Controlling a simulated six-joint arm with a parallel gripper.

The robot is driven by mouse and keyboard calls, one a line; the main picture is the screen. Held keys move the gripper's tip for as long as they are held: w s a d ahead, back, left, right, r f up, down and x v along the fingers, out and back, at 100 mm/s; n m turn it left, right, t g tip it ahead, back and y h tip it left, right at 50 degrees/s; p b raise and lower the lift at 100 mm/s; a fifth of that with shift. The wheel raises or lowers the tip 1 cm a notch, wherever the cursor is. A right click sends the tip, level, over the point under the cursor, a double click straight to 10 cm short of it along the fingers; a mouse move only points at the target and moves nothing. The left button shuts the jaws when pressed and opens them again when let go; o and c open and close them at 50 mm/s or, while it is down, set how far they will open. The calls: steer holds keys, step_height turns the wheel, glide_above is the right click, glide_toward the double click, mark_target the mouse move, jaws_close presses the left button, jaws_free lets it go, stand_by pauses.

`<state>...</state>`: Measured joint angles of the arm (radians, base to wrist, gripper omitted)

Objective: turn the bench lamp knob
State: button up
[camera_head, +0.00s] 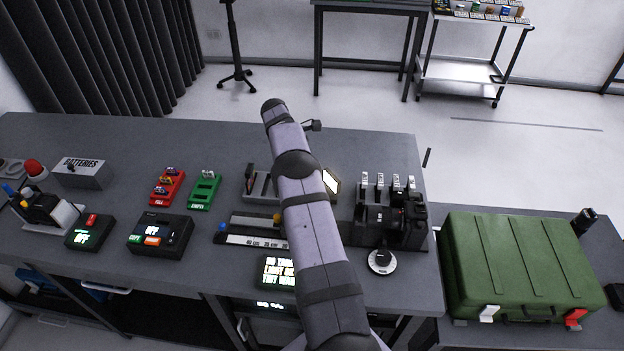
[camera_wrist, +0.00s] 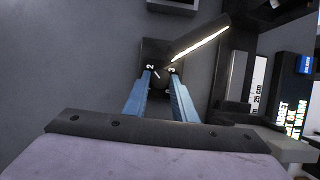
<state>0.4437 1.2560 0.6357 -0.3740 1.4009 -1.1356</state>
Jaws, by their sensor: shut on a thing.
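In the wrist view, the bench lamp knob (camera_wrist: 157,74) is a small dark dial with a white pointer mark, and the numbers 2 and 3 show on the lamp's dark base (camera_wrist: 153,50). My gripper (camera_wrist: 161,81) has its two blue fingers on either side of the knob, shut on it. The fingers hide part of the knob. The lamp's lit bar (camera_wrist: 203,42) glows up and to the right of the knob. In the head view, the glowing lamp (camera_head: 331,182) shows just right of my arm; the knob and fingertips are hidden behind the arm.
A sliding scale (camera_head: 255,240) and a lit text display (camera_head: 278,272) sit close to my arm. A black tool rack (camera_head: 408,228) and round dial (camera_head: 382,261) stand to the right. Red (camera_head: 167,187) and green trays (camera_head: 204,190) lie left. The back of the bench is clear.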

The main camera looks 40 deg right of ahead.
steer(key=o, duration=0.8)
steer(key=shift+c, duration=0.2)
steer(key=shift+w+a+r, duration=0.15)
steer(key=shift+w+r, duration=0.05)
steer(key=shift+r, duration=0.25)
steer(key=v, duration=0.5)
steer(key=shift+s, duration=0.15)
steer(key=shift+w+a+r, duration=0.15)
steer(key=shift+w+r, duration=0.05)
steer(key=shift+r, duration=0.45)
